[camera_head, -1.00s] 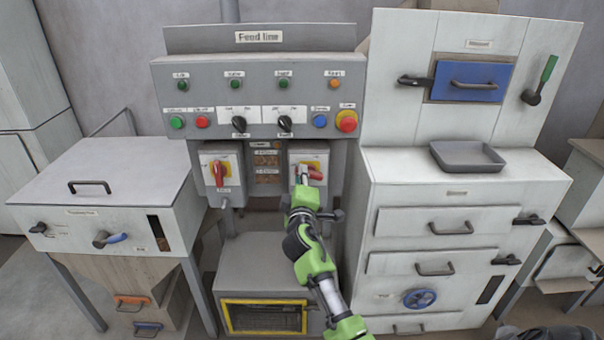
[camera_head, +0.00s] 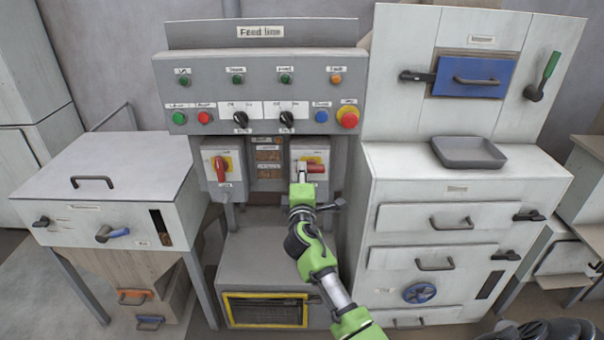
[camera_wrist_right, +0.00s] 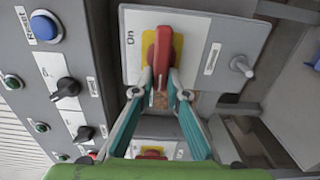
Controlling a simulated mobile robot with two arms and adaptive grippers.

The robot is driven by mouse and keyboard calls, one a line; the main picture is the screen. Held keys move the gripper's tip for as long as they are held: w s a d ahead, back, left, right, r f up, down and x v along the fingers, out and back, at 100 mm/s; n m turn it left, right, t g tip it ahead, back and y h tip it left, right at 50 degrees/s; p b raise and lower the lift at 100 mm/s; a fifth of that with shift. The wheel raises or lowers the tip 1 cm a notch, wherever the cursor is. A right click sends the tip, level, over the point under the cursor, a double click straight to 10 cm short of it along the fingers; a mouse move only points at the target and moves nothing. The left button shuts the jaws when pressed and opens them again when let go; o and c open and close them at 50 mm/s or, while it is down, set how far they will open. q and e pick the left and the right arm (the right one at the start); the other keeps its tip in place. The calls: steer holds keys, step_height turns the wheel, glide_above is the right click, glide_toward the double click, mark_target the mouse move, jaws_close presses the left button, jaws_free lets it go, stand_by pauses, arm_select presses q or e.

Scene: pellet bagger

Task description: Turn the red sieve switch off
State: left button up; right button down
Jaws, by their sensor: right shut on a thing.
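Two grey switch boxes with red rotary handles on yellow plates hang below the control panel. The right red switch (camera_head: 316,168) has its handle lying level; it also shows in the right wrist view (camera_wrist_right: 163,52), with an "On" mark beside its plate. My right gripper (camera_head: 303,178) is at this handle. In the right wrist view its two fingers (camera_wrist_right: 162,88) are closed on the handle's end from both sides. The left red switch (camera_head: 221,168) has its handle upright and is untouched. The box labels are too small to read surely. My left gripper is not in view.
The "Feed line" panel (camera_head: 262,95) above carries lamps, push buttons, black selector knobs and a red emergency button (camera_head: 347,117). A grey box with a yellow-framed grille (camera_head: 265,312) stands below. A white cabinet (camera_head: 460,192) is close on the right, a hopper (camera_head: 110,170) on the left.

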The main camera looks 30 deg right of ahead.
steer(key=shift+d+r, duration=0.15)
steer(key=shift+r, duration=0.05)
steer(key=c, duration=2)
jaws_free()
steer(key=shift+c, duration=0.2)
steer(key=shift+o, duration=0.3)
steer(key=shift+f, duration=0.15)
steer(key=shift+f, duration=0.1)
steer(key=v, duration=1.2)
steer(key=shift+w+f, duration=0.1)
